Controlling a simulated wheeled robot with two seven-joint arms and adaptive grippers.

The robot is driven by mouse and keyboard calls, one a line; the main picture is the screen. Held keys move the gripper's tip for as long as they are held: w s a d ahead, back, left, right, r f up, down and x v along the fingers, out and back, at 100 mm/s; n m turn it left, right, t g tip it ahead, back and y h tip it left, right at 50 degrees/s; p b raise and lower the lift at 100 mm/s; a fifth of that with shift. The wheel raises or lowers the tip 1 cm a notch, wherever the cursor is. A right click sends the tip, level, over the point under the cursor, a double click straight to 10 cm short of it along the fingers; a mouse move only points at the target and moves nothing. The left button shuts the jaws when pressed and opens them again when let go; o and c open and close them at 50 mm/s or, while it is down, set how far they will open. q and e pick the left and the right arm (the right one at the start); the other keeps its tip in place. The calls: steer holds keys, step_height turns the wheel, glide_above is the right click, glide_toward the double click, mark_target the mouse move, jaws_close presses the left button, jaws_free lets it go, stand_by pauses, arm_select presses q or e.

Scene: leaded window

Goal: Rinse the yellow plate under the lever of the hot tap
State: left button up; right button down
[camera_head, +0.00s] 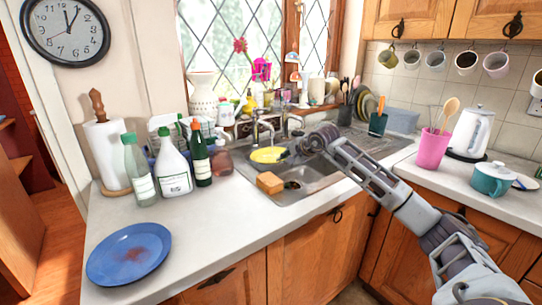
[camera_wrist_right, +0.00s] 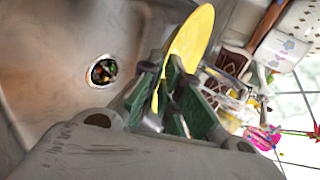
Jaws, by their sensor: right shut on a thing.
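The yellow plate (camera_head: 268,155) is over the sink basin in the head view, close to the tap (camera_head: 258,127). My right gripper (camera_head: 286,153) reaches in from the right and is shut on the plate's right edge. In the right wrist view the plate (camera_wrist_right: 191,42) shows nearly edge-on between the green-padded fingers (camera_wrist_right: 166,92). I cannot make out which tap lever is the hot one, nor any running water. My left gripper is not in view.
The sink (camera_head: 320,178) has an orange sponge (camera_head: 270,182) at its front left and scraps in the drain (camera_wrist_right: 103,70). Several bottles (camera_head: 174,165) stand left of it. A blue plate (camera_head: 130,253) lies on the left counter. A pink cup (camera_head: 433,148) with utensils stands right.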

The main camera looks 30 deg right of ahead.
steer(key=shift+s+a+b, duration=0.9)
steer(key=shift+s+a, duration=0.5)
steer(key=shift+r, duration=0.1)
stand_by(1.0)
steer(key=s+a+r, duration=0.3)
steer(key=r, duration=0.1)
steer(key=shift+s+a, duration=0.25)
steer(key=shift+a, duration=0.05)
stand_by(0.6)
